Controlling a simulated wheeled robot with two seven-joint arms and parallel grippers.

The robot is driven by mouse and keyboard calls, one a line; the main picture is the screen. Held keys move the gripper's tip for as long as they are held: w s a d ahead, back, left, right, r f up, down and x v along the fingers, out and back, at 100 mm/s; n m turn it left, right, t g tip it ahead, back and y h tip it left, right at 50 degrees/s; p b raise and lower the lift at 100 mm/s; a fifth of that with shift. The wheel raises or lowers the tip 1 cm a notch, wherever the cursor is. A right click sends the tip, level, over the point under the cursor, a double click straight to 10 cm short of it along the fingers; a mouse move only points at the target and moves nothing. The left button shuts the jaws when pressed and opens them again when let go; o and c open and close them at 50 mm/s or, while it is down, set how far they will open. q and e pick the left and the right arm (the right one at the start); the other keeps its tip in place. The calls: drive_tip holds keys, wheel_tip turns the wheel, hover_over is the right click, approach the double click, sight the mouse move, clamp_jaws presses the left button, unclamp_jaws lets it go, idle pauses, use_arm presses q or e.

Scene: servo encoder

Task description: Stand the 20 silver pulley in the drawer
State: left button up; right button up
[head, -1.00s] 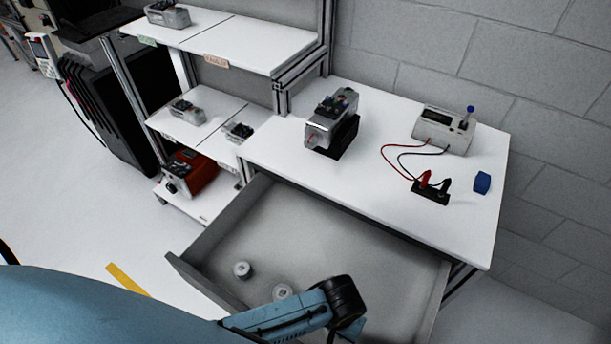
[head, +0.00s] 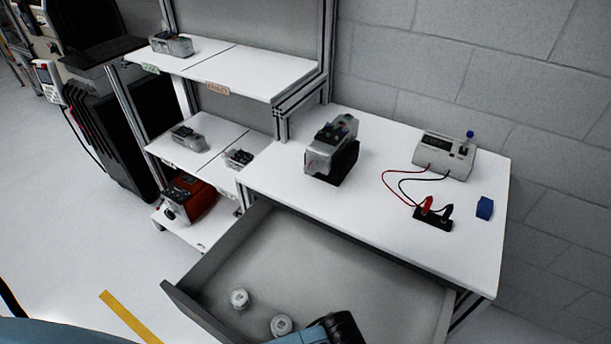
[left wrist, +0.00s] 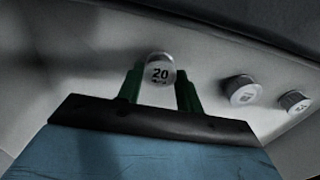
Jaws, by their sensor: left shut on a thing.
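The silver pulley marked 20 (left wrist: 160,70) is between the green fingertips of my left gripper (left wrist: 160,86) in the left wrist view. The gripper is shut on it, with its numbered face toward the camera. The open grey drawer (head: 340,285) is below the white table in the head view. My left arm reaches over its near side at the bottom edge, and the gripper and held pulley are hidden there. I cannot tell whether the pulley touches the drawer floor. My right gripper is not in view.
Two other silver pulleys stand in the drawer, one (head: 239,298) left of the other (head: 281,325); their numbers are hard to read. The drawer's middle and right floor look clear. The table (head: 285,165) carries a motor unit (head: 331,150), a meter (head: 445,155) and a blue block (head: 484,208).

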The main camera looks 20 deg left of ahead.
use_arm(q)
drive_tip(key=shift+f+b, duration=0.55)
drive_tip(key=shift+f, duration=0.65)
drive_tip(key=shift+s+a+f, duration=0.1)
drive_tip(key=shift+f, duration=0.1)
drive_tip(key=shift+s+a+f, duration=0.15)
drive_tip(key=shift+s+f, duration=0.05)
drive_tip(key=shift+f, duration=0.2)
drive_tip(key=o, duration=1)
drive_tip(key=shift+b, duration=0.3)
drive_tip(key=shift+o, duration=0.2)
wheel_tip(320, 180, up, 15)
drive_tip(key=p, duration=0.3)
drive_tip(key=shift+w+d+p, duration=0.25)
drive_tip(key=shift+w+p, duration=0.05)
drive_tip(key=shift+w, duration=0.1)
drive_tip(key=shift+f, duration=0.1)
